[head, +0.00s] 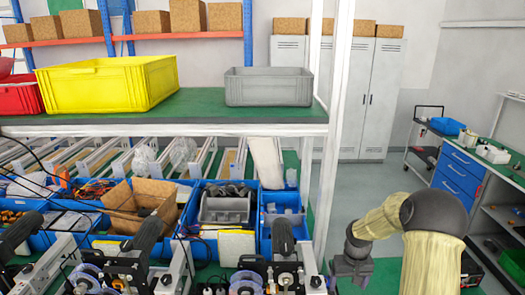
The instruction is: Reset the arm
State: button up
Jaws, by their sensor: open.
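My arm comes up from the bottom right in the head view, with beige covers and a dark rounded elbow. It bends left and down to its dark end, where my gripper (350,270) is small and seen from above. My gripper is open, and I see nothing held in it. Its fingertips are hard to make out.
A green shelf (205,104) carries a yellow crate (108,88), a red crate (22,98) and a grey crate (268,88). Blue bins (283,230) and coder machines fill the lower left. A blue drawer cabinet (455,172) stands right. Grey floor lies open between.

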jog(key=s+a+r+t+b, duration=0.1)
jog(key=s+a+b, duration=0.4)
jog(key=s, duration=0.5)
jog(key=s+a+r+t+b, duration=0.1)
jog(key=s+a+b, duration=0.5)
jog(key=s, duration=0.5)
jog(key=shift+s+a+r+t, duration=0.15)
jog(key=shift+s+t, duration=0.15)
jog(key=shift+c, duration=0.5)
